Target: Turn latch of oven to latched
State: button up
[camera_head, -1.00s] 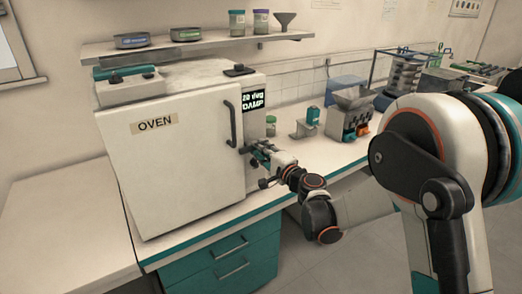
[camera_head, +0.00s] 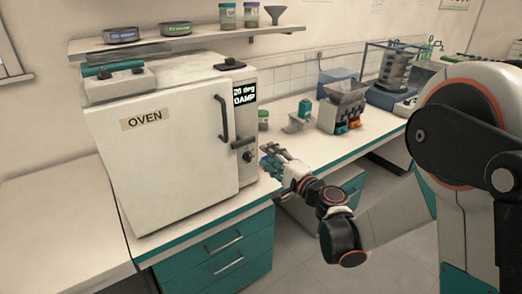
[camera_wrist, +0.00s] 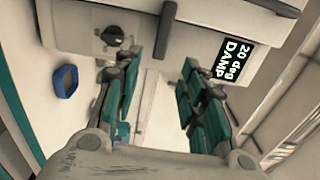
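The white oven (camera_head: 165,150) stands on the bench with its door shut. The dark bar latch (camera_head: 244,142) lies about horizontal across the door's right edge, between the door handle (camera_head: 224,118) and the panel. In the wrist view the latch (camera_wrist: 166,30) is a dark bar beyond the fingers, beside the round knob (camera_wrist: 112,36). My gripper (camera_head: 268,160) is to the right of the latch, apart from it. In the wrist view my gripper (camera_wrist: 162,72) has its teal fingers spread, with nothing between them.
The oven display (camera_head: 244,95) reads "20 deg DAMP", above the latch and a round knob (camera_head: 248,157). A small green-lidded jar (camera_head: 263,120) and a dispenser-like device (camera_head: 342,105) stand on the bench to the right. A shelf (camera_head: 170,45) hangs above the oven.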

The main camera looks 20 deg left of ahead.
jog(key=shift+v, duration=1.3)
jog(key=s+d+r+n+g+h, duration=0.2)
jog(key=s+d+r+n+h, duration=0.3)
jog(key=s+d, duration=0.45)
jog(key=s+d+f+n+g+h, duration=0.1)
jog(key=s+d+h, duration=0.3)
jog(key=s+d, duration=0.5)
jog(key=s+d+f+n+g+h, duration=0.1)
jog(key=s+d+h, duration=0.3)
jog(key=s+d, duration=0.6)
jog(key=d+n, duration=0.1)
jog(key=d, duration=0.3)
jog(key=shift+d+f+g+h, duration=0.25)
jog(key=shift+f+g+h, duration=0.05)
jog(key=shift+f+g, duration=0.1)
